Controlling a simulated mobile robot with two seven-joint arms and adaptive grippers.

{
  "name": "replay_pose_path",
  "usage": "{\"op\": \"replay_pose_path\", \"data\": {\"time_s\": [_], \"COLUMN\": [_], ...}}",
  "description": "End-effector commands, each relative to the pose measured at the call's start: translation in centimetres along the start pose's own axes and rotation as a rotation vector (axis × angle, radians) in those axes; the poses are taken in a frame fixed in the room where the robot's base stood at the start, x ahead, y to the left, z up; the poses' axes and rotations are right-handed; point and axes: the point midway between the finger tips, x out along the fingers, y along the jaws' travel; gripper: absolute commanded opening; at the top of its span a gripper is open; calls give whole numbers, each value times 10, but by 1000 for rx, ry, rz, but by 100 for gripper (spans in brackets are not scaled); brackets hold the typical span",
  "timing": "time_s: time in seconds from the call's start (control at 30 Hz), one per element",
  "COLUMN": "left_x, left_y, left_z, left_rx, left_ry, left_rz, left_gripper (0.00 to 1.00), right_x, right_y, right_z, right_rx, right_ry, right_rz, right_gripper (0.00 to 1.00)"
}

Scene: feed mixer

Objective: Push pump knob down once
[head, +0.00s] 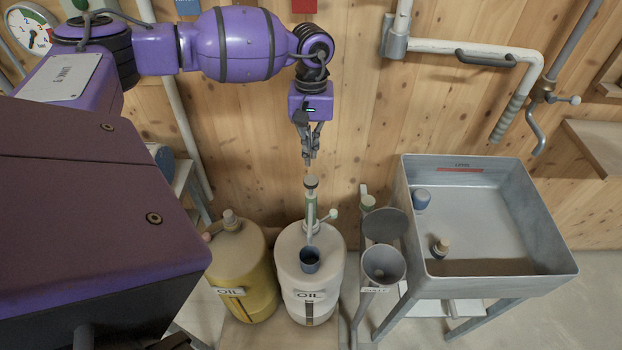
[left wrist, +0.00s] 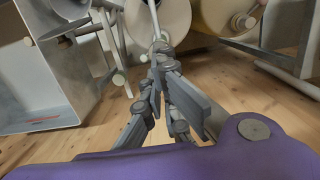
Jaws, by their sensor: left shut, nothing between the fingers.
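The white oil drum (head: 332,262) stands upright, with a hand pump on its top. My left gripper (head: 308,162) points down just above the knob, shut and empty. A small gap seems to show between fingertips and knob. My right gripper is not in view.
A yellow oil drum (head: 246,268) stands left of the white one. A dark blue cup (head: 310,260) sits on the white drum. Pipes run along the wooden wall behind.

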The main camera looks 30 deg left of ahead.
Motion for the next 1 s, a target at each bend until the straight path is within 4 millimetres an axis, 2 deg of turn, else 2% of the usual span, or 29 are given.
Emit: {"op": "replay_pose_path", "data": {"time_s": [0.3,0.5,0.7,1.0], "left_x": [41,61,68,68], "left_y": [0,0,0,0], "left_z": [1,1,1,1], "left_rx": [-1,0,-1,-1], "left_ry": [-7,-5,-3,-2], "left_rz": [-3,-2,0,1], "left_gripper": [0,0,0,0], "right_x": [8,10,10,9], "right_y": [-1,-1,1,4], "right_z": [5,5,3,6], "right_rx": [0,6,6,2], "right_ry": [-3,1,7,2], "right_rz": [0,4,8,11], "right_gripper": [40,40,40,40]}}
